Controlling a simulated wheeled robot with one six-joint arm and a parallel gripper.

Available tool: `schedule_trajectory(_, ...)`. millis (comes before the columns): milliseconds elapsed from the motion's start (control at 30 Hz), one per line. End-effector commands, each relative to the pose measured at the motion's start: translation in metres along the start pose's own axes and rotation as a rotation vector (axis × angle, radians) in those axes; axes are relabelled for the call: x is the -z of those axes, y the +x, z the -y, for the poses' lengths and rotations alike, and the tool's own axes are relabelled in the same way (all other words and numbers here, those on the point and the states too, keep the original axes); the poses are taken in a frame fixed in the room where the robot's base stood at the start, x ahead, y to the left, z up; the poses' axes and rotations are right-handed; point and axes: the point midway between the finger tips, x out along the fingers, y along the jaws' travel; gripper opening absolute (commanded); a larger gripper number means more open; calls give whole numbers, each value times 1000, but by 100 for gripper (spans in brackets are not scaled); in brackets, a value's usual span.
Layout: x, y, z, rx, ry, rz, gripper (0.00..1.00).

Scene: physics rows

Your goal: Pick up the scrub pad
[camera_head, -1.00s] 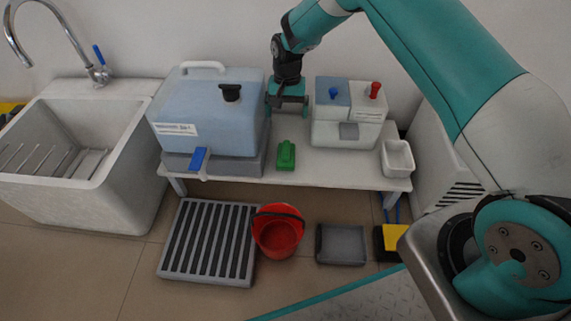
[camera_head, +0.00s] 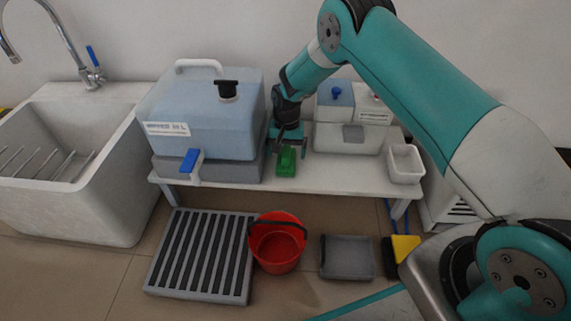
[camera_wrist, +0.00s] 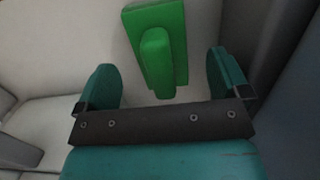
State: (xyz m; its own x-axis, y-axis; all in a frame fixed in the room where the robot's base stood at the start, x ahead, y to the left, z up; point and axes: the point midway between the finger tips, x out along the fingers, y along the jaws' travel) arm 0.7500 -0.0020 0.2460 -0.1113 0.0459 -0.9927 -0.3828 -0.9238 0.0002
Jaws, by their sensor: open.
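The green scrub pad (camera_head: 286,165) lies on the white bench, between the blue tank and the white dispenser box. In the wrist view the pad (camera_wrist: 177,38) has a flat base and a raised grip (camera_wrist: 157,62). My gripper (camera_head: 287,142) is just above and behind the pad. In the wrist view my gripper (camera_wrist: 161,66) is open, with one teal finger on each side of the pad's near end and gaps to both. Nothing is held. The head view hides the pad's far end behind the gripper.
The blue tank (camera_head: 205,115) stands close on the left. The white dispenser box (camera_head: 345,138) and a small white container (camera_head: 405,165) are on the right. The white bench (camera_head: 335,177) is clear in front of the dispenser. A red bucket (camera_head: 275,250) stands below on the floor.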

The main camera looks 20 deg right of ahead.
Motion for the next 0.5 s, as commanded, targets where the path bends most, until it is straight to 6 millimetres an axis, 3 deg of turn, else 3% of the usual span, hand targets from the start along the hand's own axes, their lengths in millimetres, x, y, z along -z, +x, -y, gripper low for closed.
schedule_trajectory(33, 2, 15, 0, 0, 0, 1, 94)
schedule_trajectory(200, 3, 36, 0, 0, 0, 0, 94)
schedule_trajectory(433, 3, 36, 1, 0, 0, 0, 94)
schedule_trajectory(467, 3, 36, 1, 0, 0, 0, 92)
schedule_trajectory(500, 3, 36, 0, 0, 0, 0, 83)
